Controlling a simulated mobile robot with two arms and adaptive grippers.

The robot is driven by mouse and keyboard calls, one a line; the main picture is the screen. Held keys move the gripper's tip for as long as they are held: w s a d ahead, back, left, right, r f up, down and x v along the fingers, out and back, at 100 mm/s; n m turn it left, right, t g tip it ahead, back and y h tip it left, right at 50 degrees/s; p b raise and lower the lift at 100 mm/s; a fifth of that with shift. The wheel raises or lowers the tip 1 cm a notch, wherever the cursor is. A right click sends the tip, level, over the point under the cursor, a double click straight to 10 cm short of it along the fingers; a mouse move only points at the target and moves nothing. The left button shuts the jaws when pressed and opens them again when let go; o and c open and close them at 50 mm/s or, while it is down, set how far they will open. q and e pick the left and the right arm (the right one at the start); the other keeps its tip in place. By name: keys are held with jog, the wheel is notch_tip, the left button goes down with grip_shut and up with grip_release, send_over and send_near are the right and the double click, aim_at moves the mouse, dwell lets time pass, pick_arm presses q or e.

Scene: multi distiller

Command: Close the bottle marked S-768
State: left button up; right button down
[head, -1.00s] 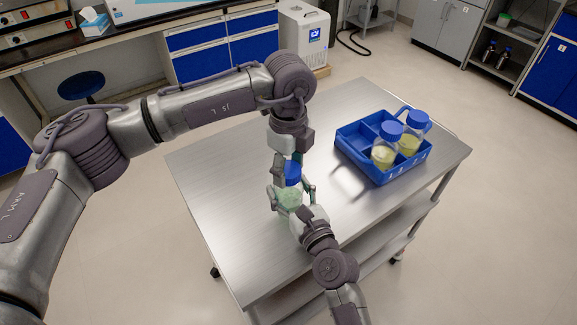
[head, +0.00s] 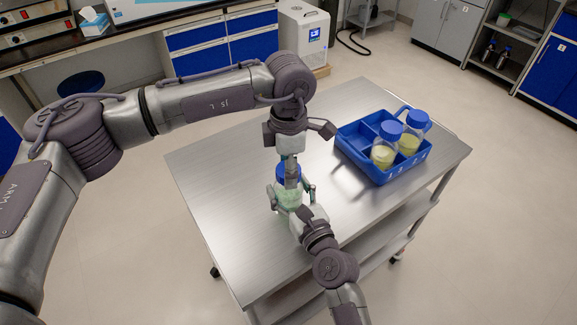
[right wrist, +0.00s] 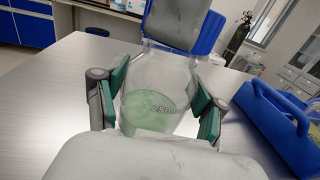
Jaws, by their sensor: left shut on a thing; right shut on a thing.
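A clear bottle (head: 284,197) with pale green contents stands over the table. Its blue cap (head: 282,173) is at its mouth; whether it is fully seated cannot be seen. My left gripper (head: 290,180) comes down from above and is shut on the cap. My right gripper (head: 291,195) is shut around the bottle's body from the near side. In the right wrist view, its green pads touch both sides of the bottle (right wrist: 155,100), which shows a "250" marking. The blue cap (right wrist: 208,35) shows there behind a grey finger of the left gripper. No S-768 label is readable.
A blue divided crate (head: 383,177) on the steel table (head: 222,180) holds two blue-capped bottles (head: 386,145) (head: 412,132) with yellowish contents. The table's left part is clear. A bench with blue drawers stands behind.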

pick_arm(q)
jog(key=m, duration=0.7)
jog(key=shift+m, duration=0.3)
jog(key=m, duration=0.4)
jog(key=shift+m, duration=0.3)
jog(key=m, duration=0.3)
jog(key=shift+m, duration=0.4)
jog(key=o, duration=1.3)
jog(key=shift+r, duration=0.1)
jog(key=shift+r, duration=2.15)
jog(key=shift+c, duration=0.5)
